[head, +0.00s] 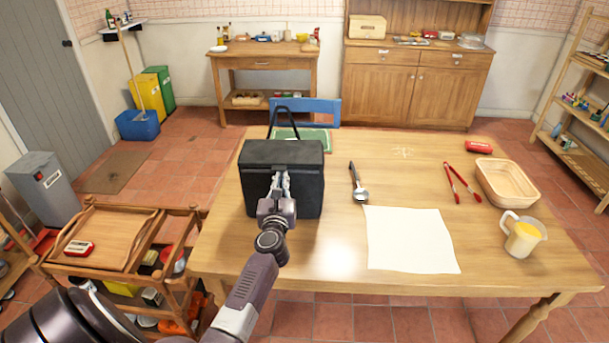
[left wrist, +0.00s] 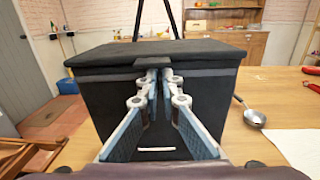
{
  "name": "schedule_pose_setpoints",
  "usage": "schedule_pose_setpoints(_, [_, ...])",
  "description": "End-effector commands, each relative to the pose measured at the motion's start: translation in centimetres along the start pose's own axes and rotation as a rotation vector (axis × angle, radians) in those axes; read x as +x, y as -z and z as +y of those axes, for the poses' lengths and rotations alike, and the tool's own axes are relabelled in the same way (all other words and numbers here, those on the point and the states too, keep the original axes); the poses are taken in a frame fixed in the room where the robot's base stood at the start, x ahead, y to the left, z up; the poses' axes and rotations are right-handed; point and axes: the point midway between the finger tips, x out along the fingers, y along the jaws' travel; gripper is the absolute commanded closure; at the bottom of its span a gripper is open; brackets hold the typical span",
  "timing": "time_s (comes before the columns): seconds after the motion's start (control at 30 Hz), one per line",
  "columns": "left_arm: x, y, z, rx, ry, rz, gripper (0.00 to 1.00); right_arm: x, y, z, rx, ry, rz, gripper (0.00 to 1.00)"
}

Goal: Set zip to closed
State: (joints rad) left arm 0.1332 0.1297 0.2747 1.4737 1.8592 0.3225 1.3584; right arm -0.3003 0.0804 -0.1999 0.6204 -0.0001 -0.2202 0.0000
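A black box-shaped bag (head: 305,190) stands upright on the wooden table. Its flat lid (head: 283,152) lies down over the top, and a thin handle stands up behind it. In the left wrist view, a short dark tab (left wrist: 154,63) sits at the middle of the lid's front edge, with a grey seam band (left wrist: 100,73) below the lid. My left gripper (head: 280,178) is at the bag's front; its fingertips (left wrist: 158,76) are brought together just under the tab. Whether they pinch part of the zip is hidden. My right gripper is not in view.
A ladle (head: 358,183) and white sheet (head: 410,240) lie right of the bag. Red tongs (head: 462,182), a basket (head: 506,182) and a jug (head: 523,237) are farther right. A blue chair (head: 305,110) stands behind the table; a wooden cart (head: 108,255) stands left.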

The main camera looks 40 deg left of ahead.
Motion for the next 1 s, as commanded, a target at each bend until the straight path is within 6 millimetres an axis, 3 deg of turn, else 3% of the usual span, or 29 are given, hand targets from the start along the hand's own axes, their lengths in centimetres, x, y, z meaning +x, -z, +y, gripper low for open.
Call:
schedule_pose_setpoints(0.03, [-0.1, -0.2, 1.7, 0.003, -0.003, 0.002, 1.0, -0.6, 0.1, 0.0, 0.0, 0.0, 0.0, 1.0])
schedule_pose_setpoints(0.2, [0.0, -0.1, 6.2, 0.002, -0.002, 0.002, 1.0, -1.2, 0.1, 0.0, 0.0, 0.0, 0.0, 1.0])
schedule_pose_setpoints(0.4, [0.0, 0.0, 9.8, 0.0, -0.001, 0.001, 1.0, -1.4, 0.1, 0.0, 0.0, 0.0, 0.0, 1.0])
schedule_pose_setpoints(0.6, [0.0, 0.1, 11.5, -0.001, -0.001, 0.001, 1.0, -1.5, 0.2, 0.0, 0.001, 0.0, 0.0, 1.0])
schedule_pose_setpoints(1.0, [0.0, 0.1, 11.9, 0.0, -0.004, 0.001, 1.0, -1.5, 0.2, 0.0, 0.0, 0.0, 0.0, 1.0])
